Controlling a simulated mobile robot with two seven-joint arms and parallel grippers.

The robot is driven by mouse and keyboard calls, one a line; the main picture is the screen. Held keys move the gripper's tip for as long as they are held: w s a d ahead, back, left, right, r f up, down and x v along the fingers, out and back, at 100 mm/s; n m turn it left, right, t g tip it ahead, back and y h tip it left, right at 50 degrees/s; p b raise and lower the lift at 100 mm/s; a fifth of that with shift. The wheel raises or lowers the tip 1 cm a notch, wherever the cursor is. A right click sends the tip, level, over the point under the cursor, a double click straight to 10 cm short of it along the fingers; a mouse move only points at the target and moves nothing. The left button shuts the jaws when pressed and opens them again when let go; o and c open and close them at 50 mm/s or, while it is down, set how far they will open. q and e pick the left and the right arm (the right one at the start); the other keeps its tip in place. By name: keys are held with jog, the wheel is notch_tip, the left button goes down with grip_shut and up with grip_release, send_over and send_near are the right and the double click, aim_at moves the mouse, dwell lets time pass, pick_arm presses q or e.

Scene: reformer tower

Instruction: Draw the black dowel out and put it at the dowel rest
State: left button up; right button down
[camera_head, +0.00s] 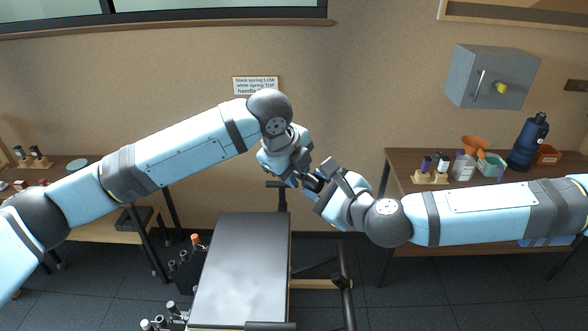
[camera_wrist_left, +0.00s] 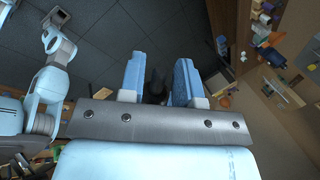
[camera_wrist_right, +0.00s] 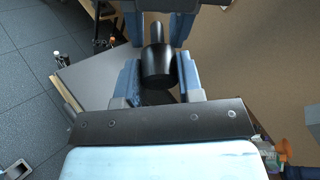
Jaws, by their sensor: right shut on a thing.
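A black dowel (camera_wrist_right: 159,66), thick at the near end with a thinner end beyond, sits between the fingers of my right gripper (camera_wrist_right: 160,82). My right gripper is shut on it, above the far end of the grey bench in the head view (camera_head: 320,184). My left gripper (camera_head: 299,178) faces it closely, its fingers apart on either side of the dark piece (camera_wrist_left: 157,84). In the right wrist view those blue fingers flank the thin end. Contact with the left fingers is unclear. I cannot pick out the dowel rest.
A grey padded bench (camera_head: 243,265) stands below the grippers. A right table (camera_head: 405,160) holds a wooden stand (camera_head: 431,177) with dark pegs, bottles and an orange funnel. A left table (camera_head: 110,236) holds another pegged stand (camera_head: 33,163). A sign (camera_head: 255,86) and grey box (camera_head: 490,77) are on the wall.

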pick_arm(q)
grip_shut()
pick_arm(e)
jog(key=c, duration=0.7)
grip_release()
